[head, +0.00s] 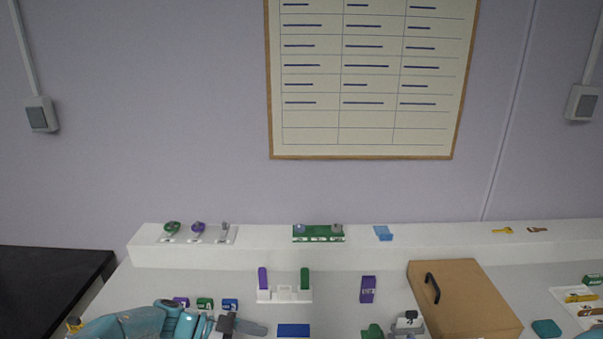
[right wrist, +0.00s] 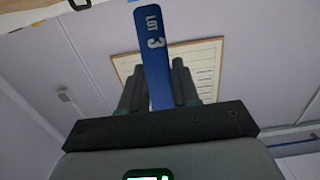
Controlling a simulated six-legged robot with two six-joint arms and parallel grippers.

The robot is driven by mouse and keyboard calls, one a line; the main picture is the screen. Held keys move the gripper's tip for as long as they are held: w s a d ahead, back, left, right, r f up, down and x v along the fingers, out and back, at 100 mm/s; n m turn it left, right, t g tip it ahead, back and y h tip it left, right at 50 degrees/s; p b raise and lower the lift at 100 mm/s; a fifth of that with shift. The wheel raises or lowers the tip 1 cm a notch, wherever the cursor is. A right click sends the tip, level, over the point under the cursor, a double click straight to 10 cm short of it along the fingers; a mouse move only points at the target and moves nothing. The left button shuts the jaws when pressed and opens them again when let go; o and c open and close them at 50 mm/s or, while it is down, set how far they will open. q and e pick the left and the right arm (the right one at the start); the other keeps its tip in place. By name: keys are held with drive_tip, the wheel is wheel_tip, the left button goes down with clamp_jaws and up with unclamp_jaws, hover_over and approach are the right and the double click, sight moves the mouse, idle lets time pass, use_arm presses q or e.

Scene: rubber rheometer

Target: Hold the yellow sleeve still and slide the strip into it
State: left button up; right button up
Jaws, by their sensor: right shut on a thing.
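A blue strip (right wrist: 157,55) marked "LOT 3" stands out from between the dark fingers of my right gripper (right wrist: 156,82) in the right wrist view. The right gripper is shut on it, and its far end is free.
A white stand (head: 285,296) holds a purple and a green upright. A purple block (head: 367,289) stands to its right, then a brown box (head: 463,298) with a black handle. A blue block (head: 293,330) lies at the front. A white ledge (head: 450,238) runs along the wall.

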use_arm(q)
drive_tip(key=shift+w+d+f, duration=0.15)
drive_tip(key=shift+f, duration=0.1)
use_arm(e)
drive_tip(key=shift+w+a+f, duration=0.1)
drive_tip(key=shift+w+f, duration=0.05)
drive_tip(key=shift+w, duration=0.05)
use_arm(q)
drive_tip(key=b+x, duration=0.4)
drive_tip(key=x, duration=0.6)
drive_tip(key=shift+d, duration=0.35)
drive_tip(key=shift+d+f, duration=0.2)
drive_tip(key=shift+d, duration=0.15)
use_arm(e)
wheel_tip(320, 180, down, 4)
drive_tip(key=shift+s+r, duration=0.1)
drive_tip(key=shift+s, duration=0.05)
use_arm(q)
drive_tip(key=shift+r, duration=0.1)
clamp_jaws()
